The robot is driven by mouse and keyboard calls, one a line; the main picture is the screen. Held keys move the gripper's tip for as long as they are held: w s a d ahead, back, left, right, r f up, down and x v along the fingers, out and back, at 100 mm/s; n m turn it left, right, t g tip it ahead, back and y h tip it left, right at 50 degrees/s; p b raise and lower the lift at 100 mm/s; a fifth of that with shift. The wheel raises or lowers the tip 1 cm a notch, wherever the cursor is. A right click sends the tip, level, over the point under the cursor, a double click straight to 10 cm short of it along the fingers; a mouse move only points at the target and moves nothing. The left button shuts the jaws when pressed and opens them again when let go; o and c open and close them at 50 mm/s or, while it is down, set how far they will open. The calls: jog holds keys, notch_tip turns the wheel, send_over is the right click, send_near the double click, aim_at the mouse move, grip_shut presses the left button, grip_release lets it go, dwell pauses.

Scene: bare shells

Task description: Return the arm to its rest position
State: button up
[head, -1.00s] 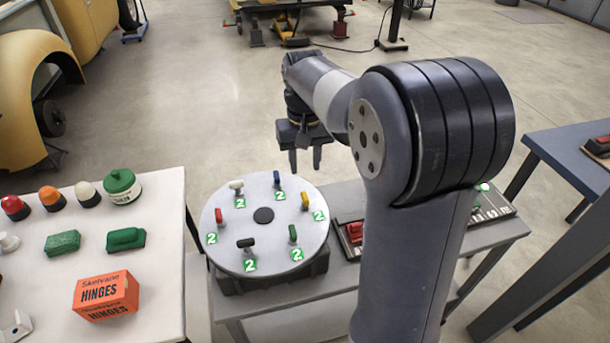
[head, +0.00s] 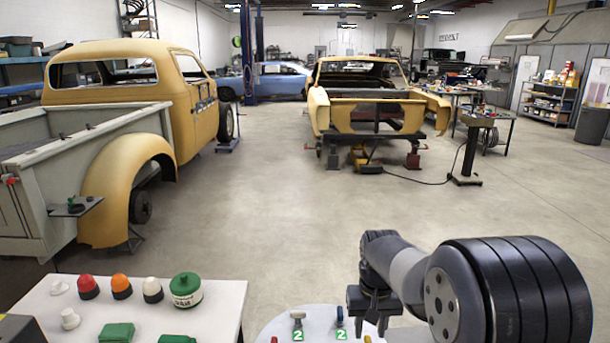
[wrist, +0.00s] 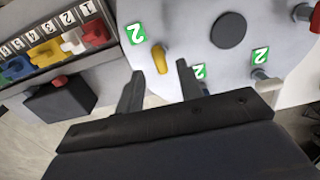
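My gripper (head: 367,325) hangs from my folded arm at the lower right of the head view, fingers pointing down. In the wrist view its two fingers (wrist: 160,72) stand apart with nothing held between them. A pale round disc (head: 318,321) with small coloured pegs and green "2" labels shows in part at the bottom of the head view. The disc (wrist: 190,35) also fills the upper right of the wrist view. A yellow peg (wrist: 159,59) appears just beyond the fingertips; I see no contact.
A white table (head: 215,300) at the lower left bears coloured domes, a green pot (head: 186,290) and green blocks. A rack with numbered, coloured pieces (wrist: 55,50) lies beside the disc. The floor (head: 300,220) beyond is open. A yellow truck and a stripped car stand farther back.

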aim_at(369, 341)
notch_tip(369, 341, down, 3)
jog(key=shift+f, duration=0.15)
dwell(0.4)
